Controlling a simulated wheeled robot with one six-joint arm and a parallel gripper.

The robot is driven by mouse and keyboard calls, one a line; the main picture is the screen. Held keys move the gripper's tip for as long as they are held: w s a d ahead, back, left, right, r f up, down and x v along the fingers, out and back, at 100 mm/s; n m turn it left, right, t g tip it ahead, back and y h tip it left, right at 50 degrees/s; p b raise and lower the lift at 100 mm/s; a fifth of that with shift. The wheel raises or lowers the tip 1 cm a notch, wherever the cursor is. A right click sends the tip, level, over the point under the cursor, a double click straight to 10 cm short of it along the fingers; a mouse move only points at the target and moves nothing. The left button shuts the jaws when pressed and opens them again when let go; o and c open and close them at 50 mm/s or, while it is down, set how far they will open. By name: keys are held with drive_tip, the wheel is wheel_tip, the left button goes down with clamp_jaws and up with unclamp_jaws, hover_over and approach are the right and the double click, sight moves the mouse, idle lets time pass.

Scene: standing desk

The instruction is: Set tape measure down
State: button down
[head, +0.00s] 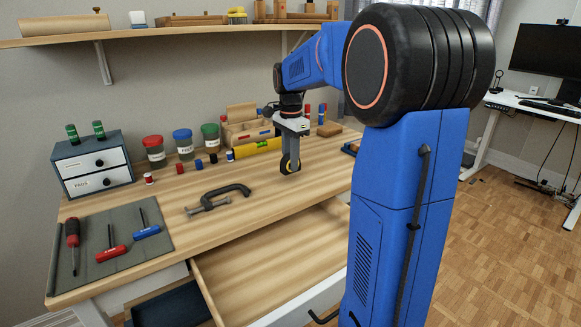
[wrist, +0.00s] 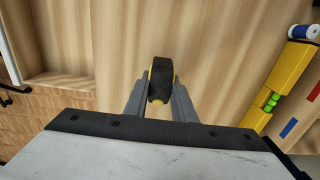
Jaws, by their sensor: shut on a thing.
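The tape measure (wrist: 160,82) is black with yellow edges and sits between the two grey fingers in the wrist view. It also shows in the head view (head: 290,164), at the lower end of my gripper (head: 290,150). I cannot tell whether the tape measure touches the desktop.
The open drawer (head: 290,262) juts out below the desk's front edge. A dark clamp (head: 217,197) lies to the left. A yellow level (head: 257,147) and jars stand behind. A grey mat (head: 112,240) with screwdrivers lies at far left. The desktop between clamp and gripper is clear.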

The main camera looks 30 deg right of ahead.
drive_tip(key=shift+f, duration=1.2)
drive_tip(key=c, duration=1.5)
unclamp_jaws()
drive_tip(key=shift+f, duration=0.1)
